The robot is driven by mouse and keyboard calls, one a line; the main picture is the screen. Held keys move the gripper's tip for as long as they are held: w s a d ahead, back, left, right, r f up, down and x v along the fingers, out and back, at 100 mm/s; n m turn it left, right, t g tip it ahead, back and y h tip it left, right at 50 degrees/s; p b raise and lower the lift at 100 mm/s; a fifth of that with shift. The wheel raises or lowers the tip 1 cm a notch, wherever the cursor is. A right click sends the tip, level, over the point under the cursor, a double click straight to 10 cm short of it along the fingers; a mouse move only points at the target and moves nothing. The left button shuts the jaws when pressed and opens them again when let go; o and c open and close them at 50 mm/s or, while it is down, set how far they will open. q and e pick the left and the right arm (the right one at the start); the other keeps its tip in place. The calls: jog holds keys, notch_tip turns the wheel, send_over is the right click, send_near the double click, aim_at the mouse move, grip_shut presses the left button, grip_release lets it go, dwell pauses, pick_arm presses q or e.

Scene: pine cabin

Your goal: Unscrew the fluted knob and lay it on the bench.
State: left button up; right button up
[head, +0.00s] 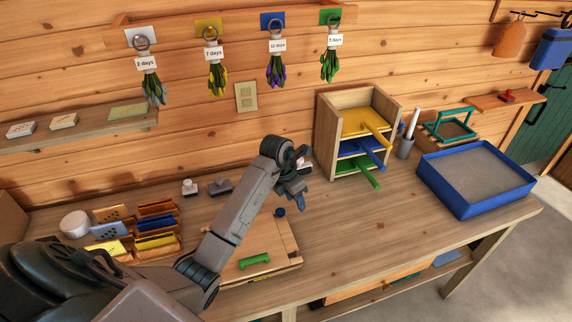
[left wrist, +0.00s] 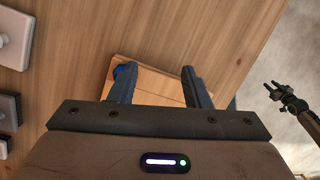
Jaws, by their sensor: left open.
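The fluted knob (head: 280,212) is small and dark blue. It stands at the far corner of a wooden board press (head: 275,238) on the bench (head: 350,225). My left gripper (head: 297,190) is above and just beyond the knob, open and empty. In the left wrist view, the knob (left wrist: 124,70) shows at the left finger, partly hidden by it, and the press (left wrist: 150,84) lies below the fingers. I cannot tell if finger and knob touch. My right gripper (left wrist: 276,99) shows small at the right of the left wrist view, away from the press.
A green handle (head: 254,261) lies on the press's near side. A shelf rack (head: 327,135) with coloured trays stands behind, a blue-rimmed tray (head: 477,207) to the right. Card holders (head: 155,225) stand left. The bench between press and blue-rimmed tray is clear.

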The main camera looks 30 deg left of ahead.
pick_arm(q)
jog(key=r+g+y, duration=0.2)
send_over(280, 211)
pick_arm(e)
jog(key=s+g, duration=0.1)
jog(key=s, duration=0.4)
pick_arm(q)
jog(key=shift+n, duration=0.4)
notch_tip(280, 211, down, 9)
jog(key=b, duration=0.8)
jog(key=shift+f, duration=0.15)
jog(key=shift+r+p, duration=0.3)
jog(key=shift+r, duration=0.05)
jog(key=c, duration=0.9)
jog(key=n, duration=1.2)
jog(key=shift+r+n, duration=0.1)
jog(key=shift+n, duration=0.3)
jog(key=n, duration=0.4)
jog(key=shift+w, duration=0.1)
jog(key=n, duration=0.4)
jog(key=shift+n, duration=0.3)
jog(key=n, duration=0.4)
jog(key=shift+r, duration=0.1)
jog(key=n, duration=1.1)
jog(key=o, duration=0.8)
pick_arm(e)
notch_tip(280, 211, down, 8)
jog(key=shift+d, duration=0.2)
